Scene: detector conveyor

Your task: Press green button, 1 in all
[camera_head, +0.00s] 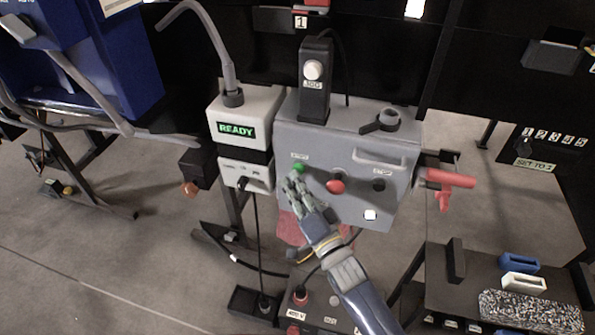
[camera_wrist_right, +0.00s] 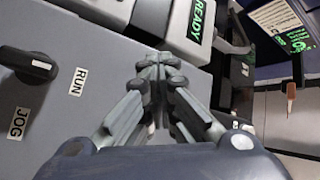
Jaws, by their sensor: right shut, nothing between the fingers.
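The green button (camera_head: 298,168) is on the front of the grey control box (camera_head: 345,150), at its upper left, under a small label. My right gripper (camera_head: 294,180) is shut and empty, its fingertips right at the button's lower edge in the head view. I cannot tell whether they touch it. In the right wrist view the shut fingertips (camera_wrist_right: 160,65) are in front of the grey box (camera_wrist_right: 60,65), and the green button is hidden. My left gripper is not in view.
A red button (camera_head: 336,185) and a black knob (camera_head: 379,185) sit right of the green one. A box with a READY screen (camera_head: 237,130) stands to the left. A red handle (camera_head: 450,180) sticks out at the right. A rack with blocks (camera_head: 522,282) is lower right.

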